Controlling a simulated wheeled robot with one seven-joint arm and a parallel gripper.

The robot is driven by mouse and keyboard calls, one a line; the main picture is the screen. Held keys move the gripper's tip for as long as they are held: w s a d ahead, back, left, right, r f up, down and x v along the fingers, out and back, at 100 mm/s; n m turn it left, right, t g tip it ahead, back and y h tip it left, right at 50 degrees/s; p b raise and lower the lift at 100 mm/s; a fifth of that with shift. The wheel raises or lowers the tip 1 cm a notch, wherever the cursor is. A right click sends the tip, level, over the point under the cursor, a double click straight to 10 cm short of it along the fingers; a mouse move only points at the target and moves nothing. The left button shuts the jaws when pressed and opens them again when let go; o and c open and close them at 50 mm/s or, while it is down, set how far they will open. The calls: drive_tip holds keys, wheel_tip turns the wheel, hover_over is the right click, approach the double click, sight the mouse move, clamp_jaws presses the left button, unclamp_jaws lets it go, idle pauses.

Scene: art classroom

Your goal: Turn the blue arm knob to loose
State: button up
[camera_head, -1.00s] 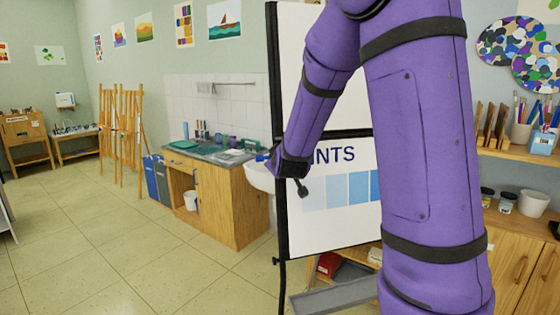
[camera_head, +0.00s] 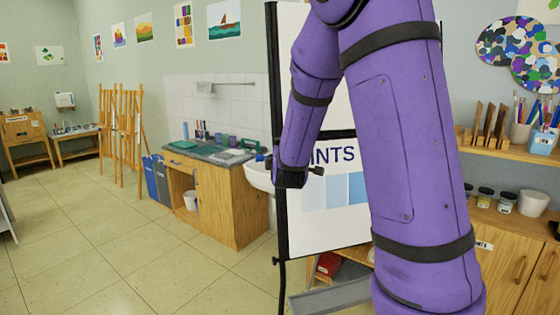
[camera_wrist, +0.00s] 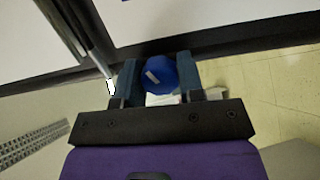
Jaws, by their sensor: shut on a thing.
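The blue arm knob (camera_wrist: 160,73) is round with a pale mark on its face. In the wrist view it sits between the two dark blue-grey fingers of my gripper (camera_wrist: 158,77), which are shut on it. In the head view my gripper (camera_head: 272,166) is at the left edge of the black-framed white board (camera_head: 315,222), on the end of my purple arm. The knob is mostly hidden by the gripper there, and any loose or tight marking cannot be made out.
My arm covers much of the board, which shows "INTS" and blue swatches. A sink counter (camera_head: 236,185) stands behind to the left. A wooden shelf (camera_head: 520,152) and cabinet (camera_head: 510,245) are at right. A grey tray (camera_head: 330,297) sits low. Floor at left is clear.

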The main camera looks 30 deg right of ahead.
drive_tip(key=shift+n, duration=0.6)
drive_tip(key=o, duration=0.9)
